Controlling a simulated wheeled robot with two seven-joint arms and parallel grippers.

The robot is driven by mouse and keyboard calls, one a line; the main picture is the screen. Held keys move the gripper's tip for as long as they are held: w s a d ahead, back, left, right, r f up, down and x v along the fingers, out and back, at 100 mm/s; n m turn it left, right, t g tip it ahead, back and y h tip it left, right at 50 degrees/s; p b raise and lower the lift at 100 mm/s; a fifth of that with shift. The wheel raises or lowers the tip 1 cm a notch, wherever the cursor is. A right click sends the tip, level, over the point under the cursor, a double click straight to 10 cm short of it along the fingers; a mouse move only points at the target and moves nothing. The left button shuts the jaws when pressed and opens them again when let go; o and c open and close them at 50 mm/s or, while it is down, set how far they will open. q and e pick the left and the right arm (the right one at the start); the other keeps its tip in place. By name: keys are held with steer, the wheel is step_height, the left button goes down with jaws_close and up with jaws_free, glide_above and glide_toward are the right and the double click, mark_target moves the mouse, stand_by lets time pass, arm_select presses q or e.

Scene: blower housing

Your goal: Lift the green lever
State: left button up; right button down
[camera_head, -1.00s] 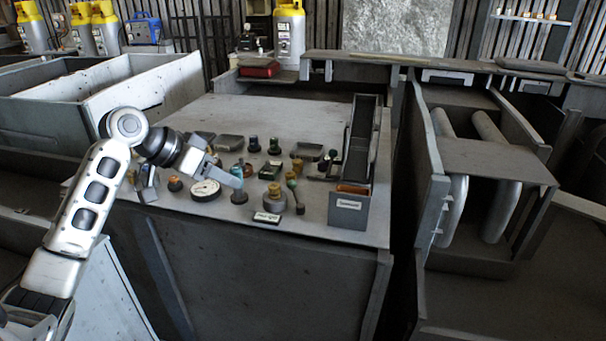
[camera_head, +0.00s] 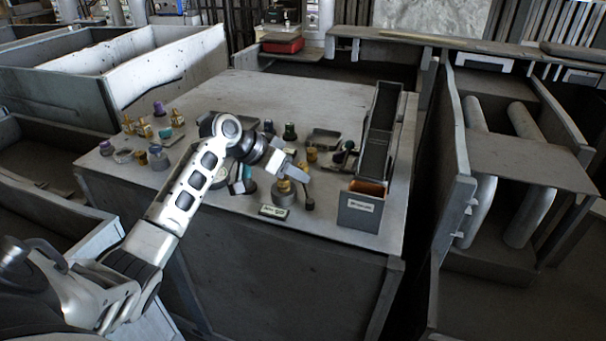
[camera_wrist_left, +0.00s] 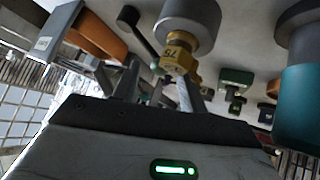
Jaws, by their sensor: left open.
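The lever's dark lower end (camera_head: 308,204) shows on the table top in the head view, just right of a round grey base with a brass fitting (camera_head: 283,188). Its green handle is hidden behind my left gripper there. In the left wrist view a dark rod with a round end (camera_wrist_left: 139,32) appears to be the lever, beside the brass fitting (camera_wrist_left: 179,54). My left gripper (camera_head: 298,174) is open and empty over the brass fitting and lever. In the wrist view its two fingers (camera_wrist_left: 155,88) point toward them. I cannot tell whether it touches either. My right gripper is not in view.
A tall dark bin with an orange-lined front box (camera_head: 360,209) stands right of the lever. A small label plate (camera_head: 273,211) lies in front. A teal cylinder (camera_wrist_left: 300,105) is close in the wrist view. Several small fittings (camera_head: 140,128) stand at the table's left. The table's back is clear.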

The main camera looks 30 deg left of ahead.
mark_target(306, 190)
arm_select(q)
steer(key=shift+x, duration=1.95)
